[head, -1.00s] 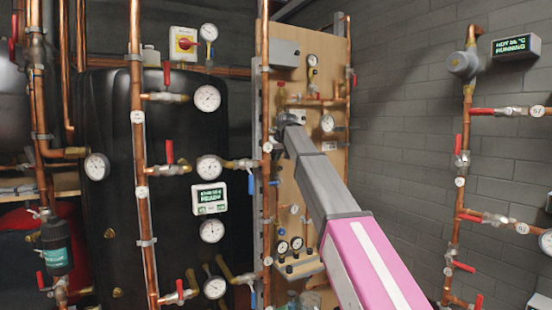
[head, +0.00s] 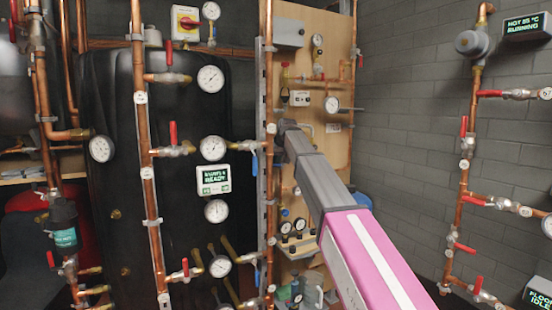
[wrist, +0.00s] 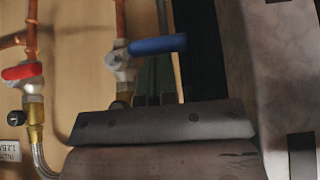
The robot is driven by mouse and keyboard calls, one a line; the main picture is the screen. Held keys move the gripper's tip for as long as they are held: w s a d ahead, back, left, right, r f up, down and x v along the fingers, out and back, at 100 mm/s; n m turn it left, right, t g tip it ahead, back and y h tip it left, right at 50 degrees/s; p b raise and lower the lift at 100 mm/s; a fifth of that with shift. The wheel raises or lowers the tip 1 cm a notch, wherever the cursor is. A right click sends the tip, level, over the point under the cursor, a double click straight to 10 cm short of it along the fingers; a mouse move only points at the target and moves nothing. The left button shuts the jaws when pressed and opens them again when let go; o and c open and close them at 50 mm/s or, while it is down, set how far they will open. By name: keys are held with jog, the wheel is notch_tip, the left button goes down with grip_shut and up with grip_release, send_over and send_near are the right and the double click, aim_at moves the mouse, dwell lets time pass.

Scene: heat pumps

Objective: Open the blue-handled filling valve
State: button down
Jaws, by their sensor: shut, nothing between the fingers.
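In the wrist view, the blue handle (wrist: 158,45) lies about level, pointing right from its silver valve body (wrist: 121,62) and crosswise to the vertical copper pipe (wrist: 120,18). My gripper (wrist: 155,78) is shut and empty. Its narrow fingers rise just below the handle in the picture, and I cannot tell whether they touch it. In the head view my arm (head: 320,185) reaches to the wooden board (head: 338,45). The arm hides the fingers, and I cannot make out this valve there.
A red-handled valve (wrist: 22,72) with a braided hose sits left of the blue one. In the head view, other blue handles (head: 254,166) show on the copper pipe left of my arm. Gauges (head: 332,104) and pipes crowd the board.

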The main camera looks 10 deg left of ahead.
jog(key=shift+s+a+f, duration=0.15)
jog(key=shift+f, duration=0.25)
jog(key=v, duration=1)
jog(key=shift+s+r, duration=0.2)
jog(key=shift+r, duration=0.15)
jog(key=shift+w, duration=0.1)
jog(key=w+r+n+g, duration=0.2)
jog(key=n+g, duration=0.1)
jog(key=n, duration=0.6)
jog(key=w+a+r+n+g+h, duration=0.1)
jog(key=w+r+n+g, duration=0.1)
jog(key=n, duration=0.7)
jog(key=shift+w+a+r+g, duration=0.15)
jog(key=shift+w+r+g, duration=0.25)
jog(key=shift+g, duration=0.3)
